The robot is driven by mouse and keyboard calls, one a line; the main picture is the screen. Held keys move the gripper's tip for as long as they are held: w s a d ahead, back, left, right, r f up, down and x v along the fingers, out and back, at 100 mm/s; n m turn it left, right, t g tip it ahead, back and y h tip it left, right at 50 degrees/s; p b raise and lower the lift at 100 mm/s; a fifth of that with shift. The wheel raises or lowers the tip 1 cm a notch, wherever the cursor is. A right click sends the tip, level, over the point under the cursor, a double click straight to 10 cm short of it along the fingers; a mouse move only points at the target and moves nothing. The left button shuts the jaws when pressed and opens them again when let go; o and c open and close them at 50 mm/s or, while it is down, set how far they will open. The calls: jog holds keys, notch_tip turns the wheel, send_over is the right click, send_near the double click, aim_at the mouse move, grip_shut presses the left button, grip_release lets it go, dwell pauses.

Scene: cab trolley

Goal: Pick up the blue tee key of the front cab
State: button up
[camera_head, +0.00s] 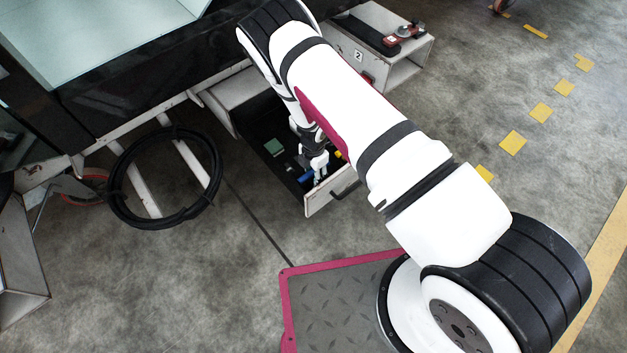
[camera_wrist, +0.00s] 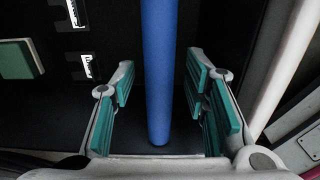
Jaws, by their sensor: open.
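The blue tee key (camera_wrist: 158,75) shows in the wrist view as a long blue bar running from the top edge down between my gripper's fingers. Its top end is out of that view. My gripper (camera_wrist: 162,95) is open, with one green-padded finger on each side of the bar and a gap on both sides. In the head view my gripper (camera_head: 318,172) reaches down into an open drawer (camera_head: 325,200), and a small blue piece of the key (camera_head: 306,177) shows beside it. My arm hides part of the drawer.
A green block (camera_wrist: 18,60) lies in the drawer, left of the key; it also shows in the head view (camera_head: 274,147). The drawer's pale wall (camera_wrist: 285,70) stands close on the right. A black coiled hose (camera_head: 122,180) hangs left of the drawer.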

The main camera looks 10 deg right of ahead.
grip_shut()
jog(key=shift+r, duration=0.1)
